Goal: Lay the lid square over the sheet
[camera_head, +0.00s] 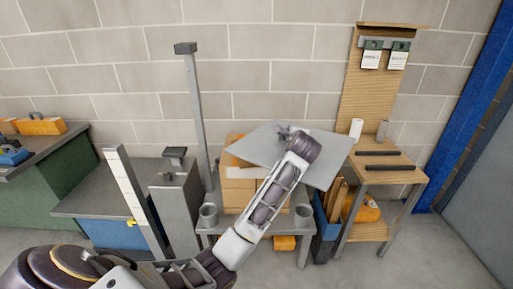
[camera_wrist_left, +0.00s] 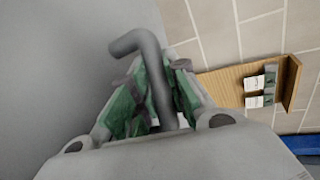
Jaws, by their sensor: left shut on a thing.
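The lid (camera_head: 262,147) is a flat grey square plate. It hangs tilted and turned above a box (camera_head: 237,196) on the low grey table, covering part of it. My left gripper (camera_head: 293,133) is over the lid and shut on its bent grey handle (camera_wrist_left: 155,75), which shows between the green finger pads in the left wrist view. The lid's grey face (camera_wrist_left: 55,70) fills the left of that view. The sheet cannot be made out; the lid and my arm hide much of the box. My right gripper is not in view.
A grey post (camera_head: 196,120) rises left of the box. Grey cups (camera_head: 208,215) stand on the table. At right, a wooden stand (camera_head: 385,176) with a tall backboard (camera_head: 369,105) is close to the lid's right corner. A grey cabinet (camera_head: 177,215) stands left.

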